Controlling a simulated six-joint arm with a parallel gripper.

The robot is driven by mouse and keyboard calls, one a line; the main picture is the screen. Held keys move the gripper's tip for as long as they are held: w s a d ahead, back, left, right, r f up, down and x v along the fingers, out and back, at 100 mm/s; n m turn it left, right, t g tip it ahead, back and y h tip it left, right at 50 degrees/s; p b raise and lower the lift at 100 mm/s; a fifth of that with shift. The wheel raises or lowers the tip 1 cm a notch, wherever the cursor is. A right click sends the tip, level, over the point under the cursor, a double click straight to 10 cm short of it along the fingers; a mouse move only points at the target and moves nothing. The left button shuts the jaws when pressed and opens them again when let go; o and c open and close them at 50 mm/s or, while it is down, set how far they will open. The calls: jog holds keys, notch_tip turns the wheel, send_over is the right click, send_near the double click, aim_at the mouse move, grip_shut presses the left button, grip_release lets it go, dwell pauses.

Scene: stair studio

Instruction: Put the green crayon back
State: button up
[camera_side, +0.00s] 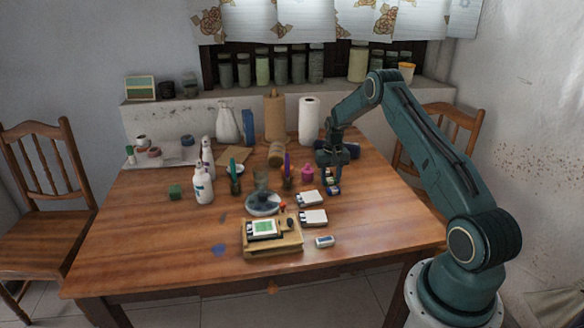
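A thin green stick (233,168), which may be the green crayon, stands upright in a small dark cup (236,187) left of the table's middle. My gripper (333,179) points down over the right part of the table, well to the right of that stick. A small blue and pale item (333,190) lies directly below the fingers. The fingers seem to stand apart, but the view is too small to tell whether they touch or hold anything.
A purple stick (287,164) stands in another cup near my gripper. A wooden stand with a small screen (264,236), white bottles (203,184), a green cube (174,192) and a paper roll (309,120) share the table (130,250). The front left and right are clear.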

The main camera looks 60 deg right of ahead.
aim_at(331, 180)
jog(key=o, duration=0.4)
jog(key=shift+o, duration=0.2)
jog(key=shift+r, duration=0.1)
notch_tip(331, 180, up, 12)
dwell(0.4)
dwell(0.5)
